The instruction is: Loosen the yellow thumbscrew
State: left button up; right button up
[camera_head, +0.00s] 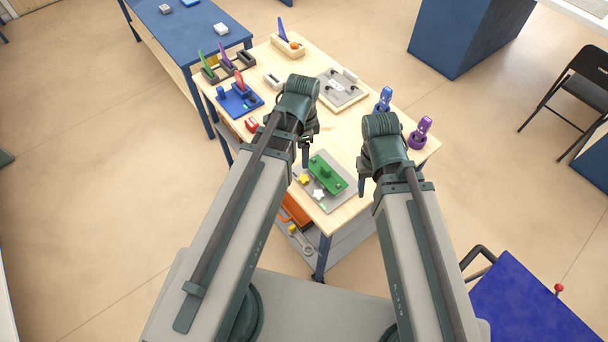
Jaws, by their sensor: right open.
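The yellow thumbscrew (304,179) is a small star-shaped knob at the left edge of a grey plate (336,204) at the near end of the wooden table. A green block (328,174) lies on the plate to its right, and a white star-shaped knob (318,194) sits just below. My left gripper (305,158) hangs just above the yellow thumbscrew in the picture, apart from it; its finger opening is hidden. My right gripper (363,183) is open, to the right of the green block, partly hidden by its own wrist. It holds nothing that I can see.
The wooden table (345,128) also carries a blue fixture (240,103), a grey plate fixture (340,90), and blue (384,100) and purple (421,132) upright pieces at the right edge. An orange item (294,211) lies on the lower shelf.

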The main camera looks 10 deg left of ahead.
aim_at(303, 178)
pick_arm(q)
notch_tip(303, 178, down, 13)
jog(key=b, duration=1.2)
jog(key=shift+r, duration=0.1)
grip_shut()
